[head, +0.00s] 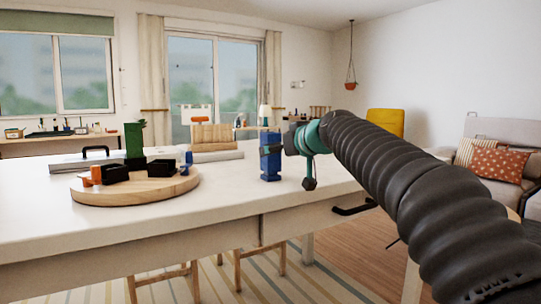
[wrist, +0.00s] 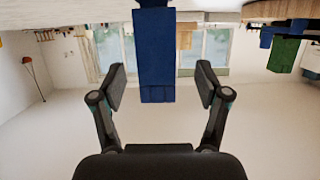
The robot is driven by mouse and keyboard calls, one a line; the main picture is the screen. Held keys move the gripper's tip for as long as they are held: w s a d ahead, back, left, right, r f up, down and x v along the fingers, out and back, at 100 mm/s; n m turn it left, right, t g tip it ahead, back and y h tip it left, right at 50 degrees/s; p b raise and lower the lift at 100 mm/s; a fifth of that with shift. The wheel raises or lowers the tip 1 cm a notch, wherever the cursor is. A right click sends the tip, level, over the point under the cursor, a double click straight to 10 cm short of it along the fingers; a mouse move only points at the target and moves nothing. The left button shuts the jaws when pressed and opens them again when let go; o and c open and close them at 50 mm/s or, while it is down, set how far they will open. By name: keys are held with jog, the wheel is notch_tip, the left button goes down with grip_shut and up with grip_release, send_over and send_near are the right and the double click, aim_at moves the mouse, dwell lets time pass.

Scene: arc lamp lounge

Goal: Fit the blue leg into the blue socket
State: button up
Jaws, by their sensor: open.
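The blue leg (head: 270,157) stands upright on the white table, right of the round wooden board. My gripper (head: 297,140) is just right of it, at the height of its upper part. In the wrist view, which looks upside down, the blue leg (wrist: 155,60) shows centred between the two open fingers (wrist: 161,80), with gaps on both sides. I cannot tell how deep it sits between them. A small blue part (head: 188,157), likely of the blue socket, is at the board's right side beside a black block; its opening is not clear. Blue also shows there in the wrist view (wrist: 267,37).
The round wooden board (head: 140,190) carries a green upright leg (head: 134,140), an orange part (head: 92,175) and black blocks (head: 160,168). A black handle (head: 96,150) is behind it. The table (head: 225,195) is clear between board and blue leg.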

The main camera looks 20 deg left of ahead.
jog(key=shift+p+x, duration=0.8)
jog(key=shift+x, duration=1.8)
jog(key=shift+w+r, duration=0.15)
grip_shut()
jog(key=shift+r, duration=0.1)
